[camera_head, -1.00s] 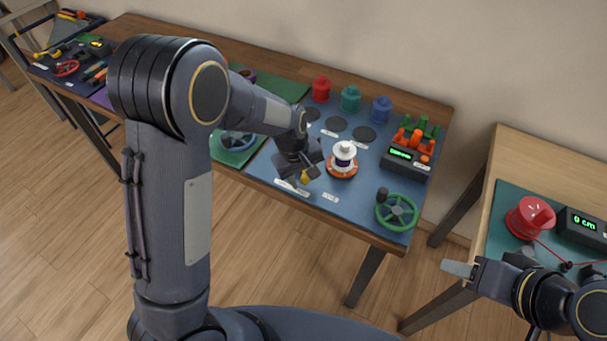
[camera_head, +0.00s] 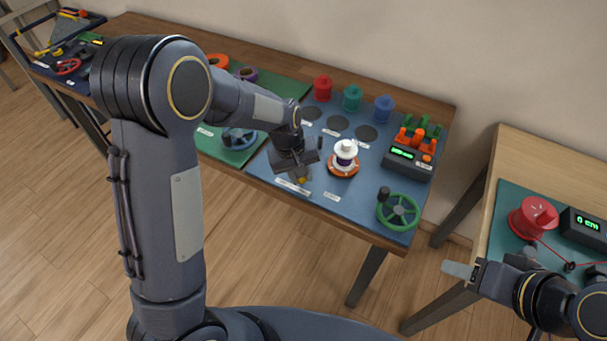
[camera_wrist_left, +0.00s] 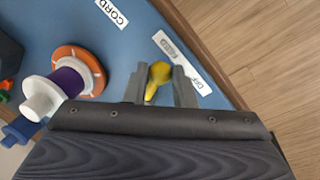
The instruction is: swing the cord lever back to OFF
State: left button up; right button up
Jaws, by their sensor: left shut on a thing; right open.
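The cord lever shows as a yellow knob (camera_wrist_left: 159,72) on a tapered stem in the left wrist view; in the head view a small bit of yellow (camera_head: 301,180) shows under my left gripper (camera_head: 303,177). The gripper's two grey fingers (camera_wrist_left: 160,82) stand on either side of the knob and are shut on it. A white label plate (camera_wrist_left: 182,62) lies beside the lever near the bench's front edge, its lower end lettered OFF, partly covered by a finger. My right gripper (camera_head: 460,271) is open and empty, apart from the bench, at lower right.
A white spool with a purple band (camera_head: 345,155) stands on an orange disc, close right of my left gripper. A green handwheel (camera_head: 398,211), a black display box (camera_head: 407,162) and coloured spools are further off. Another table at right holds a red reel (camera_head: 533,217).

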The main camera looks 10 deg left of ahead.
aim_at(288, 178)
pick_arm(q)
jog(key=a+m, duration=0.2)
jog(key=m, duration=0.1)
jog(key=m+g+b, duration=0.1)
jog(key=m, duration=0.1)
jog(key=shift+w+a, duration=0.35)
jog(key=shift+a, duration=0.05)
jog(key=shift+w+a+m+g, duration=0.15)
jog(key=shift+w+a+m, duration=0.15)
jog(key=shift+m, duration=0.65)
jog(key=shift+w+a+m+g, duration=0.2)
jog(key=shift+a+m, duration=0.15)
jog(key=shift+m, duration=0.55)
jog(key=shift+w+a+m+g, duration=0.15)
jog(key=shift+w+a+m, duration=0.15)
jog(key=shift+m, duration=0.65)
grip_shut()
grip_release()
grip_shut()
jog(key=o, duration=0.9)
grip_release()
jog(key=shift+o, duration=0.2)
jog(key=shift+r, duration=0.1)
notch_tip(288, 178, up, 8)
jog(key=a, duration=0.1)
jog(key=shift+w+a+f, duration=0.15)
jog(key=shift+w+f, duration=0.1)
jog(key=shift+w, duration=0.1)
